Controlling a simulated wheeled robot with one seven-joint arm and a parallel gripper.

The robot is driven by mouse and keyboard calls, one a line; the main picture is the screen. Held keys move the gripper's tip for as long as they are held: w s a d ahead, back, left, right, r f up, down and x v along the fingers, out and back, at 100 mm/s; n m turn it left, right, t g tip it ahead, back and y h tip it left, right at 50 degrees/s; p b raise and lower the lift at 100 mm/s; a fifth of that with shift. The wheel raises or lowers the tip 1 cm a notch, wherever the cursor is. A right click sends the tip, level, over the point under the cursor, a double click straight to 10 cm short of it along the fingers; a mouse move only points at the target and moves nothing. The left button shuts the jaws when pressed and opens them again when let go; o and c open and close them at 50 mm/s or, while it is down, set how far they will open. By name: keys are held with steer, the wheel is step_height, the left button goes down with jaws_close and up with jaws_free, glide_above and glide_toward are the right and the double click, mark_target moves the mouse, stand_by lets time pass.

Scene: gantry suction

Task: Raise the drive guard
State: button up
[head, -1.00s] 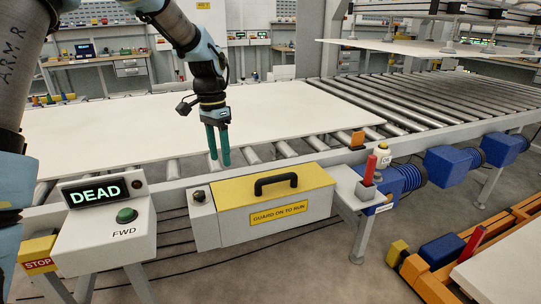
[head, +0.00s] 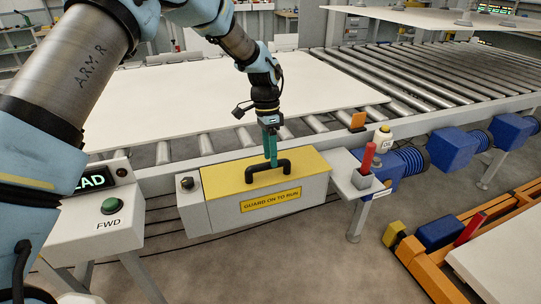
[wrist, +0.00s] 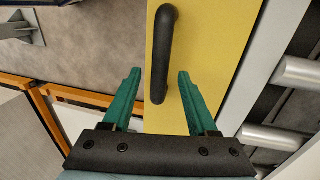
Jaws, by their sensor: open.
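The drive guard is a grey box with a yellow lid (head: 225,179) and a "GUARD ON TO RUN" label (head: 270,200), fixed at the front of the roller conveyor. A black bar handle (head: 268,171) stands on the lid, which lies shut. My gripper (head: 270,160) points down just above the handle. In the wrist view the green fingers of my gripper (wrist: 158,82) are open, with the near end of the handle (wrist: 161,60) between and ahead of them. The handle is not gripped. Whether a finger touches it cannot be told.
A control box with a green FWD button (head: 110,206) and a partly hidden display stands left. A red post (head: 368,158) and blue motors (head: 455,147) are right. A large white panel (head: 180,98) lies on the rollers. An orange frame (head: 425,275) stands front right.

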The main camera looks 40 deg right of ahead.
steer(key=shift+s+f, duration=0.2)
steer(key=shift+f, duration=0.65)
jaws_close()
stand_by(0.9)
